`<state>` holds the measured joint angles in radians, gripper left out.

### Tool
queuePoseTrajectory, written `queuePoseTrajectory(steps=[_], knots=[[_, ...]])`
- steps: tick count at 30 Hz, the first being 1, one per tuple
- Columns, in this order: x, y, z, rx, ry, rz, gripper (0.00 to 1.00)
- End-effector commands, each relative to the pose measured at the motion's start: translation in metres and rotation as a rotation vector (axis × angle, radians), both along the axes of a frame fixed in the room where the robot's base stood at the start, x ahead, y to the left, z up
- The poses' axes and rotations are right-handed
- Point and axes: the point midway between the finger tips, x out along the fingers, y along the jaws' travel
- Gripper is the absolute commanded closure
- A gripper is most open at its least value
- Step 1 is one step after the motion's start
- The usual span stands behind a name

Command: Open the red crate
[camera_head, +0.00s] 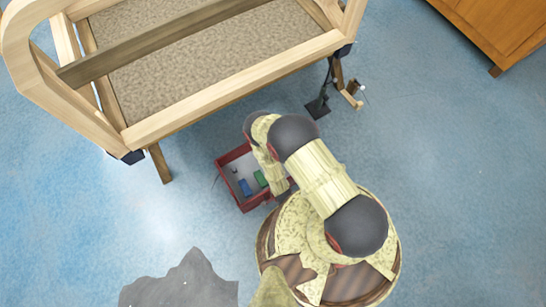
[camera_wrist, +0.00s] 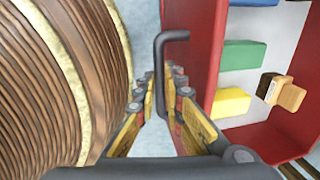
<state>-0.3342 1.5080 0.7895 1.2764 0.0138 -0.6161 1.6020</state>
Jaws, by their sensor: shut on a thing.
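The red crate (camera_head: 228,157) sits on the blue floor, with its inside showing from above. Blue and green blocks lie in it. In the wrist view its red wall (camera_wrist: 207,60) runs just right of my gripper (camera_wrist: 161,76). A dark bent handle (camera_wrist: 172,35) stands out beside that wall, and its straight part runs down between my fingers. My fingers are shut on the handle. The wrist view also shows a green block (camera_wrist: 242,55), a yellow block (camera_wrist: 230,102) and a brown block (camera_wrist: 285,92) inside the crate. In the head view my arm hides my fingertips and the handle.
A wooden frame table (camera_head: 235,85) stands behind the crate, its legs reaching the floor. A small dark stand (camera_head: 318,106) is near its right leg. A wooden cabinet (camera_head: 500,25) is at the top right. My round base is close to the crate.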

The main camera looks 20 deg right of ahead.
Motion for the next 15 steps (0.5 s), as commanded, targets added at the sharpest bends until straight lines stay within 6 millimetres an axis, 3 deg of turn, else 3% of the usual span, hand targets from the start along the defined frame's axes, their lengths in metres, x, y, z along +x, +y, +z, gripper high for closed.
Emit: queuePoseTrajectory(steps=[12,13,15], knots=[[-0.0055,-0.0012,-0.0014,-0.001,0.004,0.002,1.0],[-0.0055,-0.0012,-0.0014,-0.001,0.004,0.002,0.9],[-0.0053,-0.0013,-0.0013,-0.001,0.004,0.002,0.86]])
